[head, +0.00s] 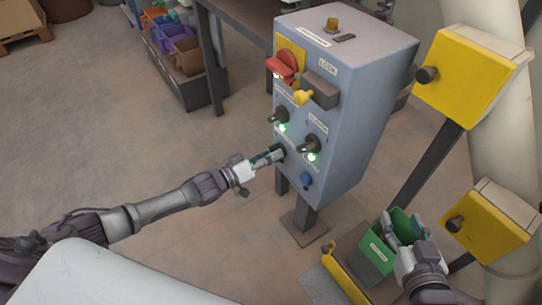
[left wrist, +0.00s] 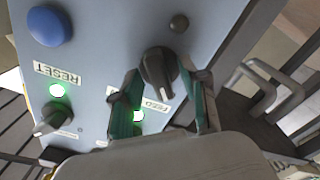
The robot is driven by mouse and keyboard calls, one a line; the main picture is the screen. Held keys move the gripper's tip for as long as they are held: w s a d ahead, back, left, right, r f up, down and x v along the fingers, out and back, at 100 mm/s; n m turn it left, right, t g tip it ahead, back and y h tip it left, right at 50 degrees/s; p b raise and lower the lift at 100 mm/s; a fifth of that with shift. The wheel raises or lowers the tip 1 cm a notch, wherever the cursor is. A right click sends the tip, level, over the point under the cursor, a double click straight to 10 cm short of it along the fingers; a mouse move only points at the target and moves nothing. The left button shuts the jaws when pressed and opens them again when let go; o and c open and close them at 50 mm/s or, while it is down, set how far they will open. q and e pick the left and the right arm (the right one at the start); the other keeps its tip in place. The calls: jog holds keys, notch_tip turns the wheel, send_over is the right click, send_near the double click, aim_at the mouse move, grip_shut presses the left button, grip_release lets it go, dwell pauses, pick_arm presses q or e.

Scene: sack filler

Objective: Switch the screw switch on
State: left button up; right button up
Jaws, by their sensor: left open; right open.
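The grey control box (head: 340,110) stands on a post in the head view, with dark knobs and green lit lamps on its front. In the left wrist view a dark knob (left wrist: 158,70) is between the fingertips of my left gripper (left wrist: 162,85), with a finger on each side; contact cannot be told. A partly hidden label, seemingly FEED (left wrist: 155,104), and a lit green lamp (left wrist: 137,116) lie just below it there. No label naming the screw is readable. My left gripper (head: 270,157) is open at the box's lower left front. My right gripper (head: 405,228) is open by a green bin.
The box also carries a red handle (head: 284,66), a blue button (head: 306,180) and another dark knob (head: 309,144). Yellow boxes (head: 460,80) on posts stand at right. The green bin (head: 377,250) is low at right.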

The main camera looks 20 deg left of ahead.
pick_arm(q)
grip_shut()
dwell(0.3)
